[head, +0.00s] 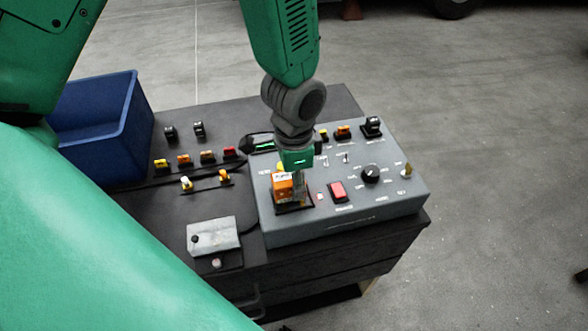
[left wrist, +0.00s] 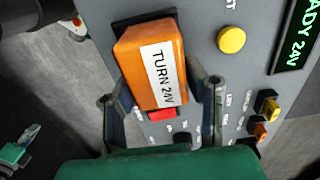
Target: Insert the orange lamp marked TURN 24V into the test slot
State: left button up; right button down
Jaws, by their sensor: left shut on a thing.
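The orange lamp (head: 281,186) stands on the grey test box, over a black square socket (head: 293,208) at its front left. My left gripper (head: 294,182) comes down from above and is shut on it. In the left wrist view the lamp (left wrist: 152,65) lies between the two fingers, its white label reading TURN 24V. Its far end meets a black surround (left wrist: 145,20); I cannot tell how deep it sits. My right gripper is not in view.
The grey test box (head: 400,192) carries a red rocker switch (head: 338,191), a black knob (head: 370,173) and a yellow button (left wrist: 231,40). Its green display (left wrist: 297,38) reads part of READY 24V. Several small lamps (head: 184,160) stand left, near a blue bin (head: 92,125) and a grey metal box (head: 213,237).

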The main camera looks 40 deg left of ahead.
pick_arm(q)
jog(key=shift+d+r, duration=0.1)
jog(key=shift+d, duration=0.2)
jog(key=shift+a+f, duration=0.2)
jog(key=shift+a, duration=0.55)
jog(key=shift+s+d+f, duration=0.1)
jog(key=shift+s+d, duration=0.05)
jog(key=shift+d, duration=0.2)
jog(key=shift+d+f, duration=0.15)
jog(key=shift+d, duration=0.1)
grip_shut()
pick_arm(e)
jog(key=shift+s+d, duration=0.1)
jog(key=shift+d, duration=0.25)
pick_arm(q)
jog(key=shift+a, duration=0.15)
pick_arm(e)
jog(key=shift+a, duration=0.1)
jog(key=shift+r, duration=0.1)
pick_arm(q)
jog(key=shift+d+r+p, duration=0.2)
jog(key=shift+d+p, duration=0.1)
jog(key=shift+p, duration=0.2)
jog(key=shift+w+h, duration=0.2)
jog(key=shift+h, duration=0.1)
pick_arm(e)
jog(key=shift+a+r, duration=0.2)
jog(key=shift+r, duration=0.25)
